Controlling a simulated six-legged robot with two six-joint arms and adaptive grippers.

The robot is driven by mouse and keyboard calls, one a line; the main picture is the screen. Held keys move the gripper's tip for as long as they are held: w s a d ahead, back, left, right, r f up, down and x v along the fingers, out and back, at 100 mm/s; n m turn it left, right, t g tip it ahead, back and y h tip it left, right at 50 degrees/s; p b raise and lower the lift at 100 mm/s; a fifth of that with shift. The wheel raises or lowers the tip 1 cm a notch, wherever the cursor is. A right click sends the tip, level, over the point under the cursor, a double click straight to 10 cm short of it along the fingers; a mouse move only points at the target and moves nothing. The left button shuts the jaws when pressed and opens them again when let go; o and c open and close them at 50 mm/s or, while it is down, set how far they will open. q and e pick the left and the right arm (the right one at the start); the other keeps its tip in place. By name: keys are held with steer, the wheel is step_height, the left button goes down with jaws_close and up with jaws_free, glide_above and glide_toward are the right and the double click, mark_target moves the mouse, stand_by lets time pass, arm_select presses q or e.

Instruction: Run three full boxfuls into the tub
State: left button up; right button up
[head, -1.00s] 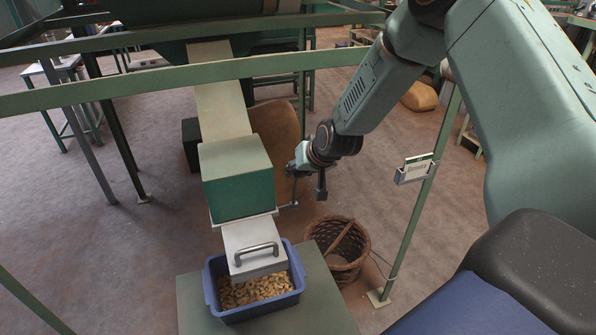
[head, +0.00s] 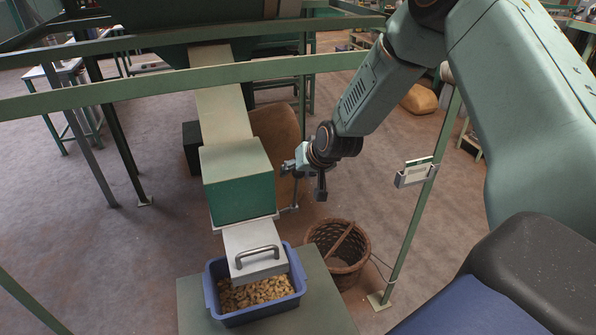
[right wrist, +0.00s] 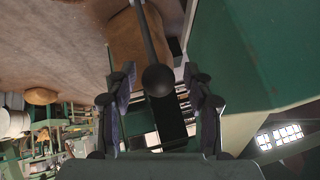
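The green measuring box (head: 238,183) sits at the lower end of the pale chute (head: 222,108). A white spout with a metal handle (head: 255,250) hangs below it over the blue tub (head: 262,313). The tub holds nuts (head: 256,292). A thin lever (head: 294,195) stands at the box's right side. My right gripper (head: 287,168) is beside the box at the lever's upper end. In the right wrist view its open fingers (right wrist: 160,72) stand either side of the lever's dark ball knob (right wrist: 159,82), with gaps showing. The box's inside is hidden. My left gripper is out of view.
The tub stands on a grey-green stand (head: 328,307). A wicker basket (head: 350,270) is on the floor to its right. A green rail (head: 150,82) crosses in front of the chute, and a green post with a card holder (head: 413,175) stands at right.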

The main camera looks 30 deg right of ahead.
steer(key=shift+w+f, duration=0.1)
steer(key=shift+f, duration=0.1)
steer(key=shift+r, duration=0.1)
steer(key=v, duration=1.2)
stand_by(0.5)
stand_by(0.6)
stand_by(0.4)
